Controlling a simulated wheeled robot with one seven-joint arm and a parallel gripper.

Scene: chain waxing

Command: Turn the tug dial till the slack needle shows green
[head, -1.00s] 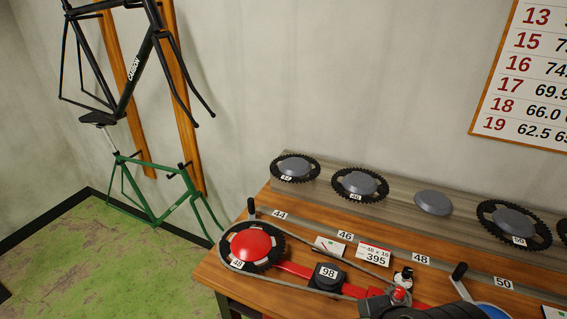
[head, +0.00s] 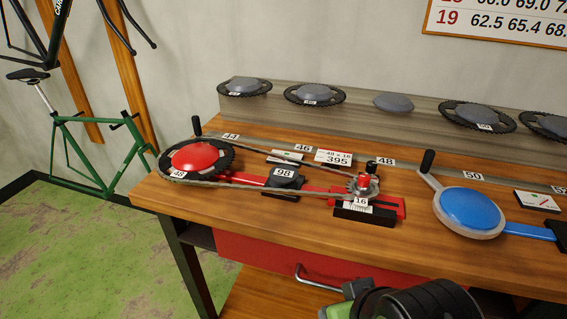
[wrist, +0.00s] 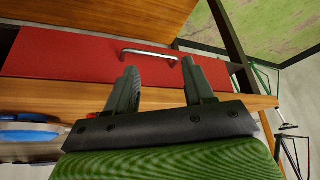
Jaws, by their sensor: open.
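A black block marked 98 (head: 284,178), possibly the tug dial, sits on the red bar between the red-capped chainring (head: 196,158) and the small sprocket marked 16 (head: 362,184). A chain (head: 270,184) loops around both. A small white card-like gauge (head: 287,156) stands behind the block; its needle is too small to read. My gripper (wrist: 163,84) is open and empty, its two dark fingers apart in front of the red drawer in the wrist view. In the head view my arm shows at the bottom, below the bench top, with the fingertips not visible.
The wooden bench (head: 400,235) has a red drawer (head: 262,258) with a metal handle (wrist: 150,55). A blue-capped crank (head: 470,208) and another gauge (head: 537,201) stand at the right. Several chainrings line the back shelf. Green floor lies open at left.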

